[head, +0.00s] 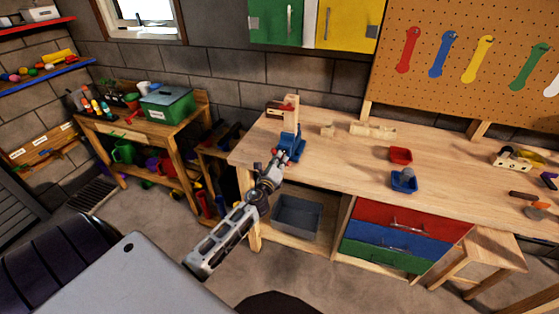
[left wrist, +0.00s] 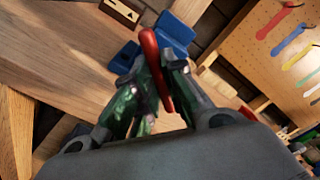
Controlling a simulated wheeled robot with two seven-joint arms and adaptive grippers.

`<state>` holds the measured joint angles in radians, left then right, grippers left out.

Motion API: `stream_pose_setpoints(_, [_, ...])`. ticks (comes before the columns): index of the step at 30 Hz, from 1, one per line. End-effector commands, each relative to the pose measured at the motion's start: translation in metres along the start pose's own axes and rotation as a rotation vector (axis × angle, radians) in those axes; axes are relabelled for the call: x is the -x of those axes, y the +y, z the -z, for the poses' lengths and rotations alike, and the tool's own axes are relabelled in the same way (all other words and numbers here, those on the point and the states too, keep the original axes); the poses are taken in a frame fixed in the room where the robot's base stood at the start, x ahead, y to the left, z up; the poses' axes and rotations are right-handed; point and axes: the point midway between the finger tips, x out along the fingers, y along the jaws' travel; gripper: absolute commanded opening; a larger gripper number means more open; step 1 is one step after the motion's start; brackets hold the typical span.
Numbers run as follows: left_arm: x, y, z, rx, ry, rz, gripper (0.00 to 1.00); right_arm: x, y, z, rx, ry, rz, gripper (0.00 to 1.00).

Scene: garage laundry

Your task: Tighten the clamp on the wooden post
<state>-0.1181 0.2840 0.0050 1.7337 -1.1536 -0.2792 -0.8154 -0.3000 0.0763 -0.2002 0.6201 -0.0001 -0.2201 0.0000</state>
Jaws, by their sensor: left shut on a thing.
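A blue clamp (head: 293,143) stands at the left end of the wooden workbench, at the foot of an upright wooden post (head: 291,107). My left gripper (head: 276,166) is at the bench's front edge, just in front of the clamp. In the left wrist view, the gripper (left wrist: 153,75) is shut on the clamp's red handle (left wrist: 149,44), which lies slantwise between the fingers. The blue clamp body (left wrist: 174,32) is just beyond it. The fingers hide part of the handle. My right gripper is not in view.
The workbench (head: 340,160) carries pale wooden blocks (head: 372,130), a red bin (head: 400,155) and a blue bin (head: 404,182) to the right of the clamp. A grey bin (head: 297,214) sits below the top. A shelf table with a green box (head: 167,106) stands left.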

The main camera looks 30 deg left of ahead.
Motion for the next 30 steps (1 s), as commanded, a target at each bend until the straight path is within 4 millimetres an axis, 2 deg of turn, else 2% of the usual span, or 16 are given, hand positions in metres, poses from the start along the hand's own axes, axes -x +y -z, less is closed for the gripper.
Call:
stream_pose_setpoints(18, [0.001, 0.000, 0.000, -0.577, 0.005, -0.001, 0.00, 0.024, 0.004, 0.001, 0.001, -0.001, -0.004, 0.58])
stream_pose_setpoints(30, [0.002, 0.002, 0.002, -0.785, 0.006, -0.002, 0.00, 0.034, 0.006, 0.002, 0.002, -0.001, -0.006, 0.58])
